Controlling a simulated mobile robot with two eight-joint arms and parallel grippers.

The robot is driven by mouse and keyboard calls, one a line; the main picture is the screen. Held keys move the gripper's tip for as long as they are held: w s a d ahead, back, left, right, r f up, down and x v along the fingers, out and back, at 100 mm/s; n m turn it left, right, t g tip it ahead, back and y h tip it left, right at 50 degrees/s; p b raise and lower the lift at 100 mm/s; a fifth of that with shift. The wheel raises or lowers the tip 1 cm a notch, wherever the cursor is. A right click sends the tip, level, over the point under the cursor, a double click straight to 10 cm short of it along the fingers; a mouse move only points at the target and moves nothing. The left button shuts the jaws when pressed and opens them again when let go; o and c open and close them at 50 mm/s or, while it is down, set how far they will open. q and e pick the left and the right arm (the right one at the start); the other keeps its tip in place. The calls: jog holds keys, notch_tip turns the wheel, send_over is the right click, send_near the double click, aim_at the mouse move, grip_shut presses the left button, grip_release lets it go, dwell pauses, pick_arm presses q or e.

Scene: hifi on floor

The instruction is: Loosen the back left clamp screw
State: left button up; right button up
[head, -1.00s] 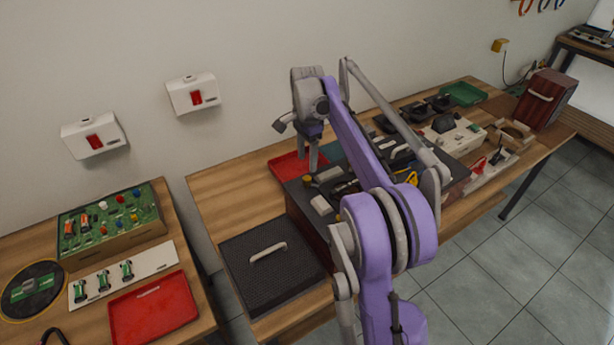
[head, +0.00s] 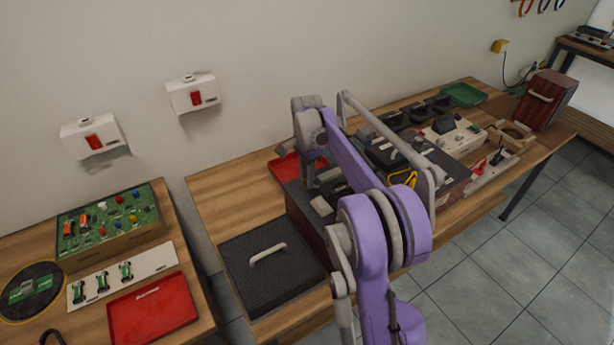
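The open hi-fi unit (head: 308,222), with a dark reddish-brown case, sits on the wooden workbench and is partly covered by my purple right arm. My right gripper (head: 309,183) points down over the left back part of the unit. Its fingertips are small and dark here, so I cannot tell whether they are open or touching a part. The back left clamp screw cannot be made out; the gripper and arm hide much of that area. A yellow-handled tool or part (head: 404,179) shows on the unit right of my arm. My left gripper is not in view.
A black mesh cover with a handle (head: 272,275) lies at the bench's left front. A red tray (head: 283,167) is behind the unit. A control box (head: 457,137) and a dark red case (head: 546,97) stand to the right. A side table (head: 195,325) holds a circuit board.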

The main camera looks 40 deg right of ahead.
grip_shut()
jog(key=n, duration=0.4)
jog(key=shift+n, duration=0.4)
jog(key=n, duration=0.5)
jog(key=shift+n, duration=0.3)
jog(key=n, duration=1.1)
jog(key=shift+n, duration=0.3)
